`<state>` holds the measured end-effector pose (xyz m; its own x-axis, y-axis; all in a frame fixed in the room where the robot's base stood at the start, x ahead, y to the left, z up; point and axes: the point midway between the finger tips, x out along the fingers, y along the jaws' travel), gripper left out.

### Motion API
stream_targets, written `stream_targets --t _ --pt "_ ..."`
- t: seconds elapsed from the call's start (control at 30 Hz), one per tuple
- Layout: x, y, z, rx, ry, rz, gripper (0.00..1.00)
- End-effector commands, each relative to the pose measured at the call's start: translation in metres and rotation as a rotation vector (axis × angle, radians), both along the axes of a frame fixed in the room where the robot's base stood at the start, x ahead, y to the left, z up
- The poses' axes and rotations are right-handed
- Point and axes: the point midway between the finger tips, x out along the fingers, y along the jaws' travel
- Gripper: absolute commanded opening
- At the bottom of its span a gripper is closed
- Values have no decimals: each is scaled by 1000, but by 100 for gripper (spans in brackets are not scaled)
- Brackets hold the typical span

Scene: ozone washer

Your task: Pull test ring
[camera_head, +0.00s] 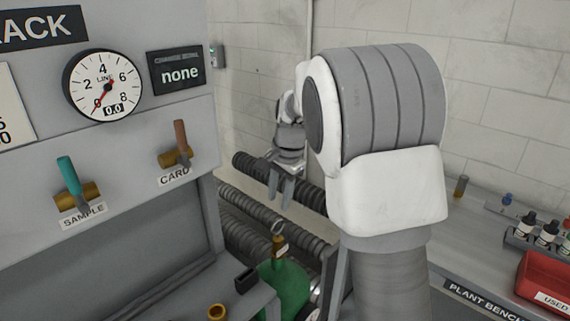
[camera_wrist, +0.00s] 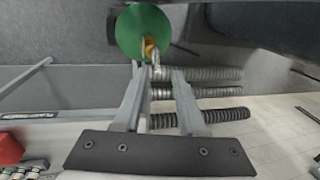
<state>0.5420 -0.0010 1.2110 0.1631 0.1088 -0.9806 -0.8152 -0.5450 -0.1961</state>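A small metal ring (camera_head: 278,227) stands on the brass valve (camera_head: 279,244) on top of a green cylinder (camera_head: 290,287). My gripper (camera_head: 280,203) hangs above the ring, fingers pointing down and apart, with a visible gap below the tips. In the wrist view, my gripper (camera_wrist: 158,70) is open and nothing is seen held. The ring (camera_wrist: 154,58) shows near the fingertips there, roughly between them in the picture, in front of the green cylinder (camera_wrist: 128,35). How far it is from the tips in depth is hard to tell.
A grey rack panel at left carries a gauge (camera_head: 103,85) reading 0.0, a "none" display (camera_head: 178,73), a SAMPLE valve lever (camera_head: 69,176) and a CARD valve lever (camera_head: 180,138). Ribbed dark hoses (camera_head: 243,206) run behind the cylinder. A bench with bottles and a red bin (camera_head: 546,279) is at right.

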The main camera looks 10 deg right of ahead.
Motion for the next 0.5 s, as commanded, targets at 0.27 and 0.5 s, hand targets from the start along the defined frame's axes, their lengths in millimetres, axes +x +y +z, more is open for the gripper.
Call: stream_targets --t 0.27,0.5 --pt "-11 -8 69 -1 -5 -2 40" --pt "-18 -13 110 -1 -2 -1 40"
